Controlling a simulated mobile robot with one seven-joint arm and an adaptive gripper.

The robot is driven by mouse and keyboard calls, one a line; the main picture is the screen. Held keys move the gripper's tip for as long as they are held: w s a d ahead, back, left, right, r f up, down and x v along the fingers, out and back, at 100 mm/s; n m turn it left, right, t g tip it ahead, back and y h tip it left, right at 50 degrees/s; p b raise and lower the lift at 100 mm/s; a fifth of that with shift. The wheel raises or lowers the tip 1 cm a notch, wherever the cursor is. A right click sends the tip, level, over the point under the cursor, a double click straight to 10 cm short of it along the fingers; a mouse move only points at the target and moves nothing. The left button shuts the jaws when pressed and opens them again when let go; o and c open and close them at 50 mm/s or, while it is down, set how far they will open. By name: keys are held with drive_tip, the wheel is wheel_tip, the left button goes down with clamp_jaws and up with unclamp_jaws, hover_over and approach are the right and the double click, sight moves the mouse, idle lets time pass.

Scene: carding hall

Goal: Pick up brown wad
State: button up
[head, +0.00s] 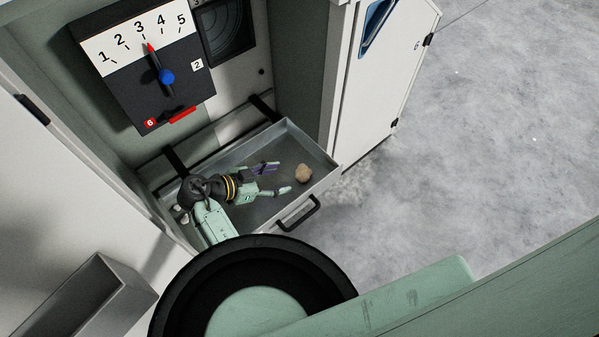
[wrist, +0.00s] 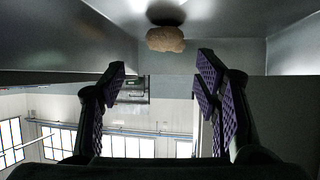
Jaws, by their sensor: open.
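The brown wad (head: 303,173) is a small, rough, tan lump on the floor of the open metal drawer, near its right end. In the wrist view the wad (wrist: 165,39) shows at the top, just beyond the fingertips and roughly centred between them. My gripper (head: 283,179) is inside the drawer, left of the wad, with its fingers pointing towards it. In the wrist view my gripper (wrist: 162,75) has its two purple-padded fingers wide apart with nothing between them. A gap remains between the fingertips and the wad.
The drawer (head: 325,181) has raised walls around my gripper and a black handle (head: 298,214) in front. Small pale pieces (head: 181,213) lie at its left end. A dial panel (head: 150,75) stands above. A white door (head: 382,75) hangs open at right. Grey floor beyond is clear.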

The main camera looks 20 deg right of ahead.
sight(303, 172)
drive_tip(key=x, duration=0.3)
drive_tip(key=shift+d+p, duration=0.3)
drive_tip(key=shift+d, duration=0.05)
drive_tip(key=x, duration=0.2)
drive_tip(key=p+x, duration=0.1)
drive_tip(key=x, duration=0.2)
drive_tip(key=shift+w+d+p, duration=0.25)
drive_tip(key=shift+w+p, duration=0.1)
drive_tip(key=shift+w, duration=0.1)
drive_tip(key=shift+f, duration=0.1)
drive_tip(key=c, duration=0.9)
